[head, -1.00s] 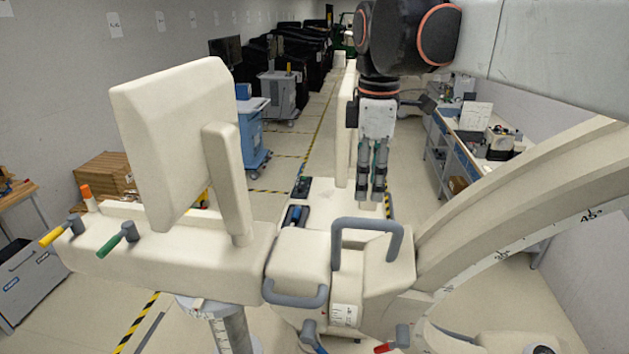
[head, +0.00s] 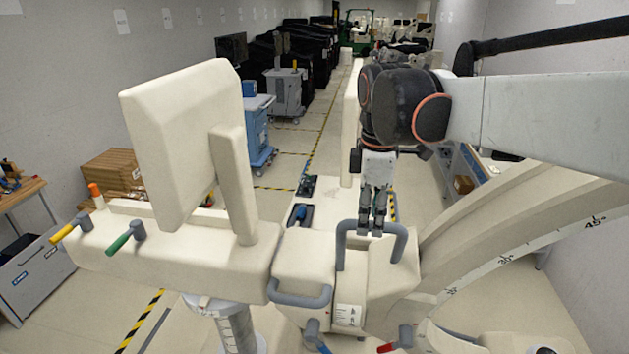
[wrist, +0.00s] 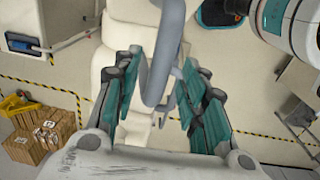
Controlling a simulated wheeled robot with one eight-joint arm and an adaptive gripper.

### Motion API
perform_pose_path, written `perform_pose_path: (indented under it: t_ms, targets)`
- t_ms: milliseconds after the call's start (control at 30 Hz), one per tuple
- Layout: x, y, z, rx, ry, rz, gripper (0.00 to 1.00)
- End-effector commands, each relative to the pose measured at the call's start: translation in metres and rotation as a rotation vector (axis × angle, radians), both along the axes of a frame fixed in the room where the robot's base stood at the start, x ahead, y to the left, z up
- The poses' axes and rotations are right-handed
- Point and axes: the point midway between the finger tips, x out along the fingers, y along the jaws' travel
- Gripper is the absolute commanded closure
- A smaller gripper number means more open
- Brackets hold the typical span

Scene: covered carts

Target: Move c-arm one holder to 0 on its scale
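The cream c-arm (head: 480,245) has a curved arc at the right, with a printed scale (head: 505,260) reading 45° and 30°; I cannot make out a 0 mark. Its cream holder block (head: 385,285) carries a raised grey loop handle (head: 400,243). A second grey handle (head: 300,300) is on the front block to the left. My gripper (head: 371,229) points down at the top bar of the raised handle. In the wrist view my gripper (wrist: 160,80) is open, with its teal-padded fingers apart and grey handle tubing (wrist: 158,85) showing between them. I cannot tell whether they touch it.
A cream monitor (head: 175,135) on a post stands left, above levers with yellow (head: 63,234) and green (head: 118,243) grips. Blue (head: 318,340) and red-tipped (head: 392,346) levers are below the holder. Cardboard boxes (head: 112,172) and a blue cart (head: 258,130) stand behind.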

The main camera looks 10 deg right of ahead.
Motion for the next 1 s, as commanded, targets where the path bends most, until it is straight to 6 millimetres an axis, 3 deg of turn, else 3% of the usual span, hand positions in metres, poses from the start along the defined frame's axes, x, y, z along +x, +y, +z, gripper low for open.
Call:
perform_pose_path:
  t_ms: [567, 733, 1000]
  targets:
    - [0.0007, -0.0002, -0.0105, 0.0, 0.0, 0.0, 0.61]
    - [0.0007, -0.0002, -0.0105, 0.0, 0.0, 0.0, 0.97]
    - [0.0034, -0.001, -0.0101, 0.0, 0.0, 0.0, 1.0]
